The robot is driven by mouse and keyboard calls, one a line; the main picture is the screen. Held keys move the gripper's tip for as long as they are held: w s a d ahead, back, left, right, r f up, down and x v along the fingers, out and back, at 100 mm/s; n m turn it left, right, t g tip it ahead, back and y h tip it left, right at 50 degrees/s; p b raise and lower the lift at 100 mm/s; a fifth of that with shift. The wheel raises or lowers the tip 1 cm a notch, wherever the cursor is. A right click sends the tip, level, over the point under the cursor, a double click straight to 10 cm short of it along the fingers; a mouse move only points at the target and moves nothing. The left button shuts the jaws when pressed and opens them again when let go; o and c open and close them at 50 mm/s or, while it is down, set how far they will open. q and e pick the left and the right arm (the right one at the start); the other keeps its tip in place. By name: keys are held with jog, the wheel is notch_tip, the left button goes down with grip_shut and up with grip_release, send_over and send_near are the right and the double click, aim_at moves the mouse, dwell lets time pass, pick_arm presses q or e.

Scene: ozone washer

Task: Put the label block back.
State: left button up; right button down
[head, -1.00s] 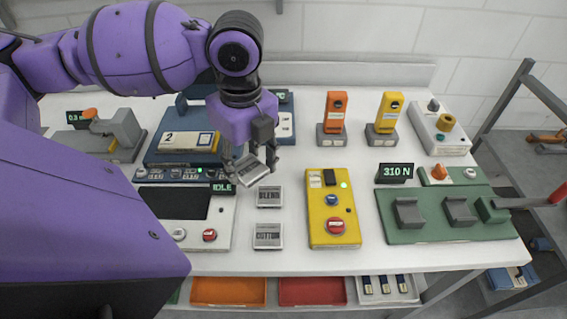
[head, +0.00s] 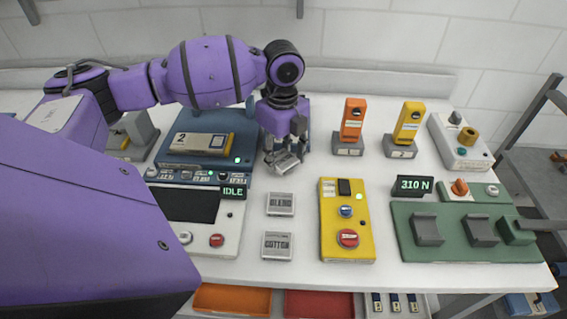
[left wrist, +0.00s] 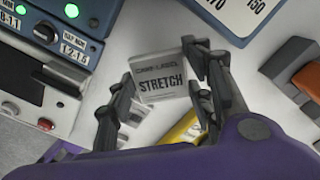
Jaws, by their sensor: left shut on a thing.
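My left gripper (head: 285,158) is shut on a small grey label block (head: 287,163) marked "CARE LABEL STRETCH". The left wrist view shows the block (left wrist: 162,80) between the two fingers (left wrist: 163,92). The block looks tilted in the head view, and I cannot tell whether it touches the table. Two similar label blocks lie flat in a column nearer me: "BLEND" (head: 280,204) and "COTTON" (head: 277,245). The held block is behind the BLEND block, with a bare gap of white tabletop between. My right gripper is out of view.
The blue and white machine (head: 172,186) showing IDLE stands left of the blocks. A yellow control box (head: 333,220) stands right of them. Orange (head: 353,118) and yellow (head: 408,121) upright devices stand at the back right. A green fixture (head: 456,247) is farther right.

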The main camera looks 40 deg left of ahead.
aim_at(283, 157)
pick_arm(q)
jog(key=shift+w+a+f, duration=0.1)
jog(key=shift+w+f, duration=0.1)
jog(key=shift+f, duration=1.55)
jog(key=shift+f, duration=0.1)
jog(key=o, duration=1.3)
jog(key=shift+f, duration=0.1)
notch_tip(283, 157, up, 12)
jog(key=shift+r, duration=0.2)
